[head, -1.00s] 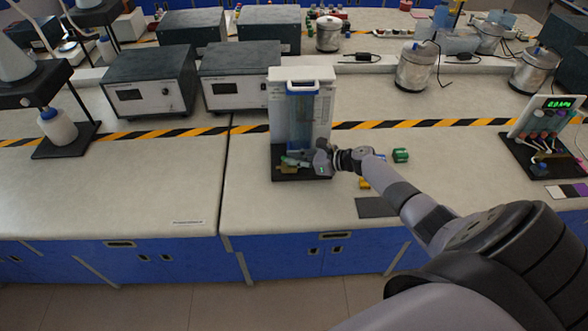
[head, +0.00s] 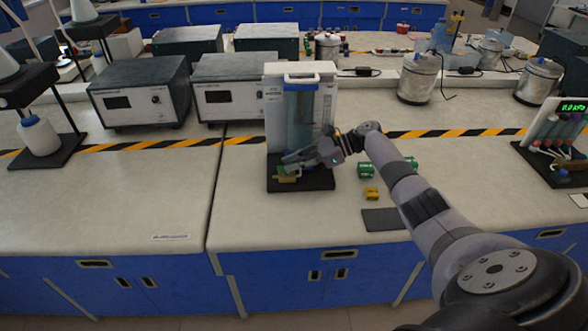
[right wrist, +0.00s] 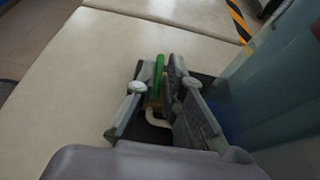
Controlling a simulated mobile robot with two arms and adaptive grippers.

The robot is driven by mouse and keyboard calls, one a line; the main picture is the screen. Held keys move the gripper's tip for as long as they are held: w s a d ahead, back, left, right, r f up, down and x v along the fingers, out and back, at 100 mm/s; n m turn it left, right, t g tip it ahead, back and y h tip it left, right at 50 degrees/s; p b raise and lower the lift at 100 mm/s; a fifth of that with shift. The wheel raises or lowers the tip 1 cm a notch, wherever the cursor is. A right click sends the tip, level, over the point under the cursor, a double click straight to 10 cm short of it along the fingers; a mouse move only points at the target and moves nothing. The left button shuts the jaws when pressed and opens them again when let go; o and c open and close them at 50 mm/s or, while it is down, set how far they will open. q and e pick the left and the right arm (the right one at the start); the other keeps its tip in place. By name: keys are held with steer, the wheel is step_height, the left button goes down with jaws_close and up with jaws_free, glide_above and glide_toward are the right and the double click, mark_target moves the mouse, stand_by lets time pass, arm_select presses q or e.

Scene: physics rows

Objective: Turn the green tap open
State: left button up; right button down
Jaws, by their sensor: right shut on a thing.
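The green tap (right wrist: 159,68) shows as a narrow green handle between my fingertips in the right wrist view. A brass-coloured fitting and a pale bent spout (right wrist: 156,119) sit below it. The tap belongs to a stand with a white back panel (head: 300,69), a clear bluish column and a black base (head: 318,182). In the head view my right gripper (head: 292,160) reaches in from the right, low in front of the column, and hides most of the tap. My right gripper (right wrist: 162,84) is shut on the green tap. My left gripper is not in view.
A green piece (head: 366,170), a small yellow block (head: 371,194) and a dark mat (head: 384,219) lie right of the stand. Two grey instrument boxes (head: 141,98) stand behind to the left. The bench left of the stand is mostly clear.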

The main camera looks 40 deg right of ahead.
steer(key=shift+s+a+f, duration=0.1)
steer(key=shift+a+f, duration=0.05)
steer(key=c, duration=1.7)
jaws_free()
steer(key=shift+d+r, duration=0.25)
steer(key=shift+d, duration=0.05)
steer(key=v, duration=1.1)
steer(key=shift+s+d, duration=0.1)
steer(key=shift+d, duration=0.1)
steer(key=shift+r, duration=0.1)
